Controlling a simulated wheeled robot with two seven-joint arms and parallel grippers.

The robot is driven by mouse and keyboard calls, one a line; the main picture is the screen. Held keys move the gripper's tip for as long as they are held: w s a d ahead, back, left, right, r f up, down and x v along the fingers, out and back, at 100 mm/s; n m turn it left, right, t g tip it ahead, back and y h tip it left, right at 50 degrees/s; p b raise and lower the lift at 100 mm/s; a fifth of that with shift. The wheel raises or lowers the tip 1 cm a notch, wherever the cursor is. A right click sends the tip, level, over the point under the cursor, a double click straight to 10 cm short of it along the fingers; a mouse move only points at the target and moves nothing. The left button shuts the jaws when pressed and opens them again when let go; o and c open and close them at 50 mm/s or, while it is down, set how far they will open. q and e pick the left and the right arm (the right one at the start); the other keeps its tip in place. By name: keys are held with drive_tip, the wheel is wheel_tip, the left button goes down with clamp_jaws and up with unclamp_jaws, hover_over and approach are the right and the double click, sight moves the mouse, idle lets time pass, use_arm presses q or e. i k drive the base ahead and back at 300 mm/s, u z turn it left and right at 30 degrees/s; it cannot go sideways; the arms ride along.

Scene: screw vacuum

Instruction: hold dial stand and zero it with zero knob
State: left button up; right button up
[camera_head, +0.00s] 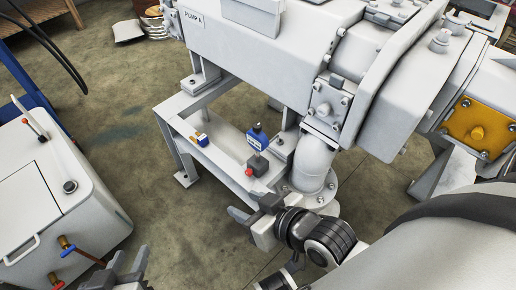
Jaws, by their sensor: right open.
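A small blue device with a pale label, which looks like the dial stand (257,138), stands upright on the light grey frame below the pump. A red part (249,171) shows at its grey base; I cannot make out the dial face or tell which part is the zero knob. My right gripper (253,208) is open and empty, just in front of and below the stand, apart from it. My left gripper (127,265) is at the bottom edge, far to the left of the stand, partly cut off; its fingers look spread with nothing between them.
The large grey pump (265,60) overhangs behind, with a flanged pipe (313,165) to the right. A white cabinet (60,200) stands at left. Floor between is clear.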

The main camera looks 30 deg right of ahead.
sight(257, 127)
drive_tip(key=u, duration=0.9)
drive_tip(key=i, duration=0.85)
drive_tip(key=z, duration=1.2)
